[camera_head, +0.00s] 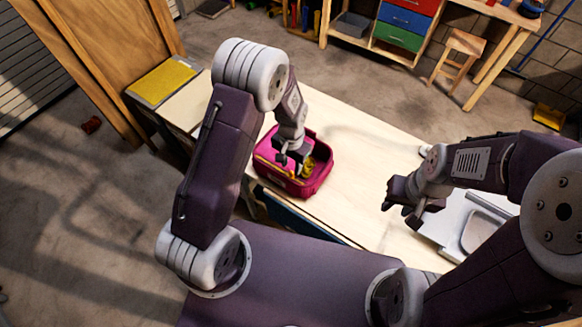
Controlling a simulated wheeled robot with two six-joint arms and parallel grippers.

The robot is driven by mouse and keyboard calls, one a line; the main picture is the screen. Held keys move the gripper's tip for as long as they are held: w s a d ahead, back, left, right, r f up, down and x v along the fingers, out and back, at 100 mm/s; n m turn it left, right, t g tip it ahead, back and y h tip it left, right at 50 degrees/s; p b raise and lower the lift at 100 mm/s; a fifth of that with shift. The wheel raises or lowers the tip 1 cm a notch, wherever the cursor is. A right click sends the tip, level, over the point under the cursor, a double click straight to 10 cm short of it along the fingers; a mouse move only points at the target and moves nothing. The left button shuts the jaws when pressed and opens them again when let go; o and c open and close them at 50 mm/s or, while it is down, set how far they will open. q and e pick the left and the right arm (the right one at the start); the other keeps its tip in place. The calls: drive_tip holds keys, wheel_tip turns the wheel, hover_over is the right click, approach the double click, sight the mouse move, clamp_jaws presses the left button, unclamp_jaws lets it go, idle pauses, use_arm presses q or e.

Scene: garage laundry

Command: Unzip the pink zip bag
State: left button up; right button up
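The pink zip bag (316,184) sits on the light wooden table, left of the middle. Its top looks open at least in part, and something yellow (308,168) shows inside. My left gripper (290,164) points down over the left part of the bag's top, at or just above the rim. Its fingers are small and dark here, and I cannot tell whether they hold anything. The zip pull is not visible. My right gripper (399,214) is over the table to the right of the bag, apart from it, with its fingers spread and empty.
The table top (365,140) is clear between the bag and my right gripper. A pale grey tray-like object (466,228) lies under my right arm. A yellow-topped item (163,82) is at the table's left end. A stool (459,56) and a drawer bench (404,20) stand behind.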

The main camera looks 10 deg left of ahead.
sight(291, 172)
use_arm(q)
wheel_tip(291, 172, down, 3)
drive_tip(key=shift+w+d+r+p, duration=0.1)
drive_tip(key=shift+w+p, duration=0.05)
drive_tip(key=shift+p, duration=0.15)
drive_tip(key=shift+f, duration=0.4)
drive_tip(key=shift+s+f, duration=0.15)
drive_tip(key=shift+s, duration=0.15)
drive_tip(key=shift+w, duration=0.15)
clamp_jaws()
idle(0.4)
